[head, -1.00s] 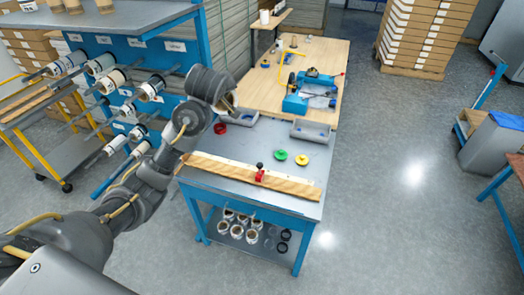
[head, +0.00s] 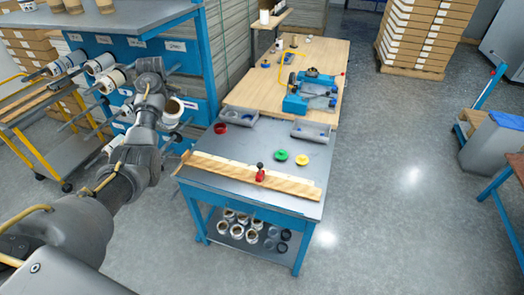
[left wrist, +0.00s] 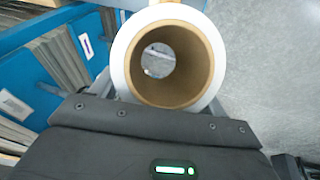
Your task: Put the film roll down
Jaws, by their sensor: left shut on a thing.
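The film roll (head: 173,106) is white with a brown cardboard core. My left gripper (head: 166,118) is shut on it and holds it in the air, left of the grey-topped table and in front of the blue rack. In the left wrist view the film roll (left wrist: 122,55) shows end-on just beyond the gripper (left wrist: 168,104), and I look through its open core to the grey floor. The fingers are mostly hidden behind the dark wrist housing and the roll. My right gripper is not in view.
The grey-topped table (head: 240,150) carries a wooden strip with a red piece (head: 260,174), green (head: 281,156) and yellow (head: 302,160) discs, a red ring (head: 220,128) and grey cradles (head: 311,131). The blue rack (head: 192,68) holds other rolls on pegs. Bare table lies around the discs.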

